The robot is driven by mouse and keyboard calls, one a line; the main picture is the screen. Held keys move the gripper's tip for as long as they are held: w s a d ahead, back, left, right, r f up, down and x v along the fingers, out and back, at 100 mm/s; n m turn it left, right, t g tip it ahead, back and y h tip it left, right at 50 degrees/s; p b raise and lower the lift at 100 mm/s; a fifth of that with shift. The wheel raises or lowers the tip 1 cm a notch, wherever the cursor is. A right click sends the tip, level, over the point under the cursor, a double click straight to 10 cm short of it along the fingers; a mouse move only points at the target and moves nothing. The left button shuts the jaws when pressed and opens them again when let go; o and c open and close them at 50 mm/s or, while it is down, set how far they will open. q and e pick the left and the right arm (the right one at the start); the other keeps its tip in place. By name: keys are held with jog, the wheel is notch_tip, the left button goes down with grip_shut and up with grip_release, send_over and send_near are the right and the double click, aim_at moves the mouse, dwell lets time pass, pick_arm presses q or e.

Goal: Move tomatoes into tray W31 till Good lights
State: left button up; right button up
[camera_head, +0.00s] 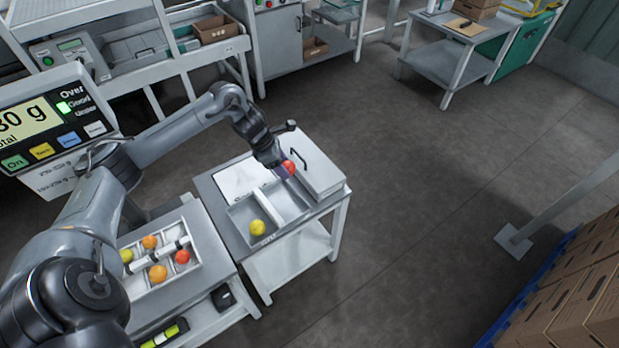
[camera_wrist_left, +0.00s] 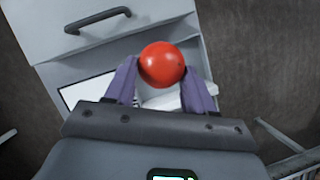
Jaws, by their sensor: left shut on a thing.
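My left gripper (camera_head: 282,170) is shut on a red tomato (camera_head: 289,167), above the right-hand table. In the left wrist view, the red tomato (camera_wrist_left: 162,65) sits between the purple fingers of the left gripper (camera_wrist_left: 162,78). Below it is a grey compartment tray (camera_head: 238,212) with one yellow tomato (camera_head: 257,228) in its front compartment. A white divided tray (camera_head: 197,262) on the left table holds several tomatoes in orange, red and yellow. The scale display (camera_head: 30,120) reads "30 g" at its visible part, and a green light (camera_head: 64,107) shows beside "Good". I cannot read a W31 label. My right gripper is not in view.
A grey box with a dark handle (camera_head: 298,158) stands at the right of the tray, close to the gripper. A white sheet (camera_head: 238,181) lies behind the tray. Cartons (camera_head: 570,290) are stacked at the lower right.

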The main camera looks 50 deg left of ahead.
pick_arm(q)
jog(key=shift+s+a+f+b, duration=0.55)
jog(key=shift+f+b, duration=0.4)
jog(key=shift+f, duration=0.65)
jog(key=shift+s+a+f+b, duration=0.5)
jog(key=shift+f+b, duration=0.4)
jog(key=shift+f, duration=0.65)
jog(key=shift+s+a+f+b, duration=0.35)
jog(key=shift+s+f+b, duration=0.5)
jog(key=shift+f, duration=0.75)
jog(key=shift+w, duration=0.15)
jog(key=shift+f, duration=0.15)
jog(key=shift+f+b, duration=0.45)
jog(key=shift+b, duration=0.2)
